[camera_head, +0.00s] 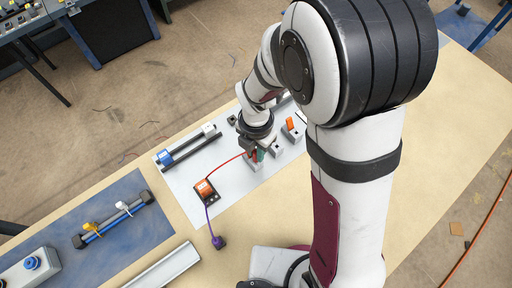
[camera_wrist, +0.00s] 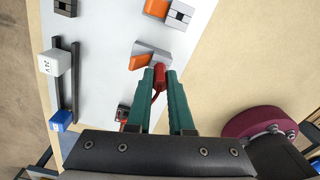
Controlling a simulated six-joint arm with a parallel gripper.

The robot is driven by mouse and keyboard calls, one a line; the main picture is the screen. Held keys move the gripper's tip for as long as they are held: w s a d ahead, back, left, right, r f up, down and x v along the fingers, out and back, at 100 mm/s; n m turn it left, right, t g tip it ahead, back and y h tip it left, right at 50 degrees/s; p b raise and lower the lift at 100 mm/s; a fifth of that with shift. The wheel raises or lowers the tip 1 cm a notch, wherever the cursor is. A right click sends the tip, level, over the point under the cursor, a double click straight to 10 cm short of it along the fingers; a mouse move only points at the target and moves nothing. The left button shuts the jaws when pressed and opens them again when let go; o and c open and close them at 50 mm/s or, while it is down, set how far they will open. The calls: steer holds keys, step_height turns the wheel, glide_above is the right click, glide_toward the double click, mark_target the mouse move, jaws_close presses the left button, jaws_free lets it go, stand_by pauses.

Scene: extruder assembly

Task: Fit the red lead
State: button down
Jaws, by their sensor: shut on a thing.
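The red lead (camera_head: 228,163) runs from a dark block with an orange top (camera_head: 205,190) on the light grey mat up to my gripper (camera_head: 254,154). In the wrist view, the green fingers of my gripper (camera_wrist: 166,74) are shut on the red plug (camera_wrist: 159,78) of this lead, and its thin cable trails back below. The plug's tip is right at a grey connector block with an orange lever (camera_wrist: 139,61). I cannot tell whether the plug is inside the block or only against it. In the head view my wrist partly hides this spot.
A second orange-lever block (camera_head: 291,129) stands nearby on the mat. Dark rails with a blue end block (camera_head: 165,158) and a white block (camera_wrist: 55,62) lie at the left. A purple lead (camera_head: 210,222) ends in a dark block.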

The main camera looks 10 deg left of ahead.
steer(key=shift+f, duration=0.25)
steer(key=c, duration=0.7)
jaws_free()
step_height(320, 180, up, 16)
steer(key=s+d+m, duration=0.3)
steer(key=s+m, duration=0.2)
steer(key=m, duration=0.7)
steer(key=s+d+m+y, duration=0.1)
steer(key=s+d+m, duration=0.3)
steer(key=m, duration=0.7)
steer(key=s+d+m, duration=0.4)
steer(key=s+m, duration=0.2)
steer(key=m, duration=0.6)
steer(key=shift+m+y, duration=0.3)
steer(key=shift+y, duration=0.1)
